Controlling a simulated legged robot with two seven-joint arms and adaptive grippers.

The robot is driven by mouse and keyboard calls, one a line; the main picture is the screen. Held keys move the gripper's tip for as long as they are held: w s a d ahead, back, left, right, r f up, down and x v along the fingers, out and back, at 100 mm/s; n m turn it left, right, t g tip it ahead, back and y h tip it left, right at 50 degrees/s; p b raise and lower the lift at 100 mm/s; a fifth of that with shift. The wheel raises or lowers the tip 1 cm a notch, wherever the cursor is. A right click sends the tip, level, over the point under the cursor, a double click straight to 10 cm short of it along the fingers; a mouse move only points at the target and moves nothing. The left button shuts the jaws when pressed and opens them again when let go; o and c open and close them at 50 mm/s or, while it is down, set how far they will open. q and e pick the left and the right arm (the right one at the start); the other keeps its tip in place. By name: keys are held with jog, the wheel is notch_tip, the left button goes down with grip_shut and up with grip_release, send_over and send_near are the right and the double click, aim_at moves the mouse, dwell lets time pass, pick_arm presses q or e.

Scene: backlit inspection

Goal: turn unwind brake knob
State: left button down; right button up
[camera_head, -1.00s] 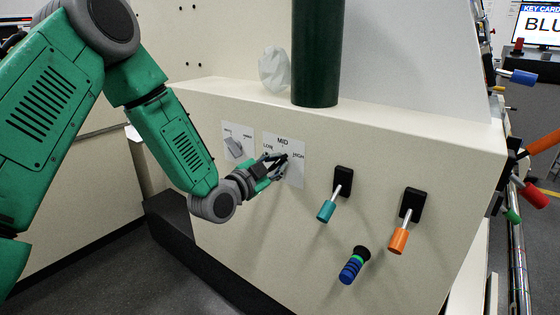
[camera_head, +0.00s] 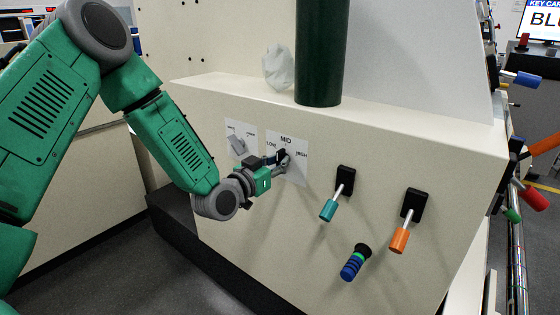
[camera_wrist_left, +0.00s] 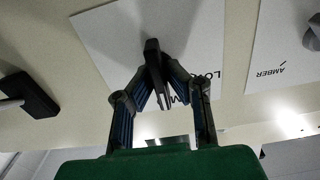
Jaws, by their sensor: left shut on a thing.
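The knob (camera_head: 282,157) is a dark knob on a white plate (camera_head: 298,170) marked LOW, MID and HIGH, on the front of the cream cabinet. My left gripper (camera_head: 277,161) is at the plate, its fingers around the knob. In the left wrist view the black knob (camera_wrist_left: 152,52) stands between the two fingertips of my left gripper (camera_wrist_left: 160,80), which are closed on it. The fingers hide part of the knob and of the lettering in the head view. My right gripper is not in view.
A second plate with a grey knob (camera_head: 237,146) sits just left. A teal-handled lever (camera_head: 329,210), an orange-handled lever (camera_head: 400,240) and a blue-banded handle (camera_head: 352,265) stick out to the right. A dark green cylinder (camera_head: 318,60) stands on top.

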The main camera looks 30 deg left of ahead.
pick_arm(q)
jog(key=shift+s+f, duration=0.15)
jog(key=shift+f, duration=0.25)
jog(key=c, duration=1.6)
grip_release()
jog(key=shift+a, duration=0.1)
jog(key=shift+r, duration=0.15)
jog(key=s, duration=0.7)
jog(key=s+a, duration=0.1)
jog(key=s, duration=0.3)
jog(key=shift+s, duration=0.3)
